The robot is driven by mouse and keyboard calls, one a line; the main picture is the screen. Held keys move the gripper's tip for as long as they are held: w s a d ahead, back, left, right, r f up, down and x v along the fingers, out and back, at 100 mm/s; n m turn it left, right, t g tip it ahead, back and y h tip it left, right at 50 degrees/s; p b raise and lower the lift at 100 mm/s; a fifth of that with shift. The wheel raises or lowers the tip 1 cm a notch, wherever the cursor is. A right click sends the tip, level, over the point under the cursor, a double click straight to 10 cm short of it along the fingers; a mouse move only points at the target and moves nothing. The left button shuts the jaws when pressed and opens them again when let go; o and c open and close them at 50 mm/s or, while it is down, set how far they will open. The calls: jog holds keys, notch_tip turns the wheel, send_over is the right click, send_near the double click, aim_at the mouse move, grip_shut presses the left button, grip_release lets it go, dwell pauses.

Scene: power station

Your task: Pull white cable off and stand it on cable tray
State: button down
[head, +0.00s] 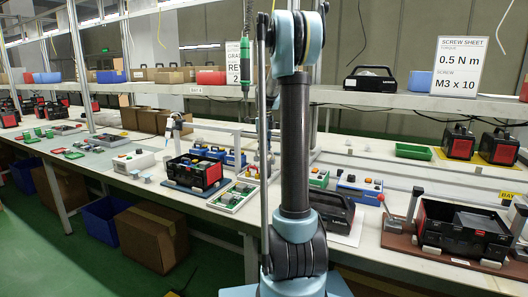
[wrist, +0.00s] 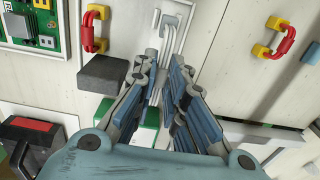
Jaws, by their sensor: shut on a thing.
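In the wrist view my gripper (wrist: 162,72) reaches up the picture, its blue-padded fingers closing in towards their tips. The tips are on a thin white cable (wrist: 172,45), which runs up from between them in bent parallel strands. The strands lie by a pale bracket or holder at the top edge; I cannot tell exactly how they join it. The cable's lower part is partly hidden by the fingers. In the head view my arm's column covers the middle, and the gripper cannot be made out clearly. I cannot identify the cable tray with certainty.
In the wrist view a dark grey block (wrist: 103,74) lies left of the fingertips. Red-and-yellow handles (wrist: 95,28) flank the cable, with a green circuit board (wrist: 40,32) further left. In the head view a black-red toolbox (head: 195,172) stands on the crowded bench.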

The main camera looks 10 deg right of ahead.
jog(key=shift+f, duration=0.3)
jog(key=shift+f, duration=1.05)
jog(key=shift+f, duration=0.6)
dwell(1.0)
jog(key=c, duration=1.6)
grip_release()
jog(key=shift+o, duration=0.2)
jog(key=shift+r, duration=0.1)
notch_tip(320, 180, up, 12)
jog(key=shift+f, duration=0.15)
